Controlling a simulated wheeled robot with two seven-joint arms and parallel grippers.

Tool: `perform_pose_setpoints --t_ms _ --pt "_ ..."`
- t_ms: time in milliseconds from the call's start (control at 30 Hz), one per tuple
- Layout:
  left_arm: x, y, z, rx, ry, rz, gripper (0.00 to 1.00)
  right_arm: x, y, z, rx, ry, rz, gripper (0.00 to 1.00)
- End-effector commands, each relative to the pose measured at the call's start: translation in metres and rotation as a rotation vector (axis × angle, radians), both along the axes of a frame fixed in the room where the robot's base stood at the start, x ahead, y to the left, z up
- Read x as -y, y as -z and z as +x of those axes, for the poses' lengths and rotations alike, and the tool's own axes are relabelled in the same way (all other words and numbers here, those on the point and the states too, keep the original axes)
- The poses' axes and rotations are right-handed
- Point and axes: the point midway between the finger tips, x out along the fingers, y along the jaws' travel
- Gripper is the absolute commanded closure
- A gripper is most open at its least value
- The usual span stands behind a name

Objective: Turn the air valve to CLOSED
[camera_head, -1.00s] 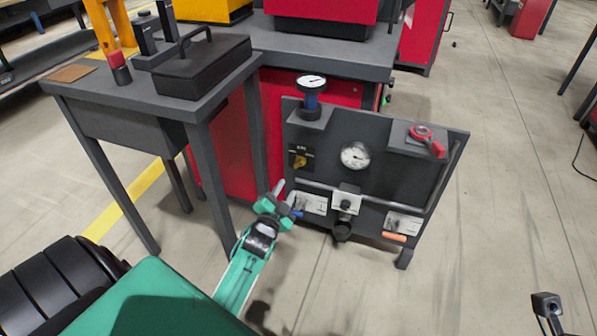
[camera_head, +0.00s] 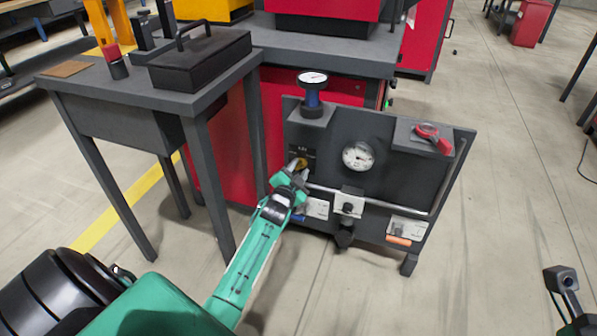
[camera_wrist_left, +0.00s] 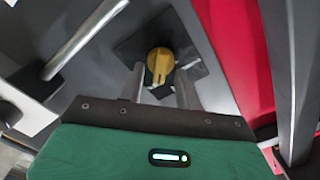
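A yellow rotary knob (camera_head: 301,164) on a dark square plate sits at the left of the grey upright panel (camera_head: 400,180); I take it as the air valve. Its label is too small to read. In the left wrist view the knob (camera_wrist_left: 160,62) is upper middle, its grip bar pointing roughly down the picture. My left gripper (camera_head: 297,173) is at the knob and partly covers it. In the wrist view its fingers (camera_wrist_left: 160,80) are apart, either side of the knob's lower end; contact is unclear. A dark part at lower right seems to be my right gripper (camera_head: 564,280); its fingers are unclear.
A round gauge (camera_head: 358,156), a red handle (camera_head: 433,138) and a bent rail (camera_head: 452,180) are on the panel. A gauge on a blue body (camera_head: 312,90) stands on top. A dark table (camera_head: 150,95) with a black box stands left.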

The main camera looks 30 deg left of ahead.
Motion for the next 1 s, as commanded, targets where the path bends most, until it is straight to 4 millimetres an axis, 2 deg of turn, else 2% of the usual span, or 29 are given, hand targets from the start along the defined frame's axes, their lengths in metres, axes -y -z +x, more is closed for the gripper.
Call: perform_pose_setpoints --t_ms 67,100,267,667,800,1000 --pt "0.0 0.0 0.0 0.0 0.0 0.0 0.65 0.0 0.0 0.0 0.001 0.0 0.0 0.64" --pt "0.0 0.0 0.0 0.0 0.0 0.0 0.69 0.0 0.0 0.0 0.001 0.0 0.0 0.64" --pt "0.0 0.0 0.0 0.0 0.0 0.0 1.0 0.0 0.0 0.0 0.001 0.0 0.0 0.64" --pt "0.0 -0.002 0.0 0.009 0.0 -0.045 1.0 0.002 -0.006 -0.001 -0.001 0.006 0.004 0.64" --pt "0.0 -0.004 -0.001 0.026 0.0 -0.118 1.0 0.009 0.003 0.002 -0.043 0.032 -0.005 0.64" --pt "-0.001 -0.006 -0.001 0.062 -0.001 -0.274 1.0 0.018 0.005 0.001 -0.086 0.06 -0.006 0.64"
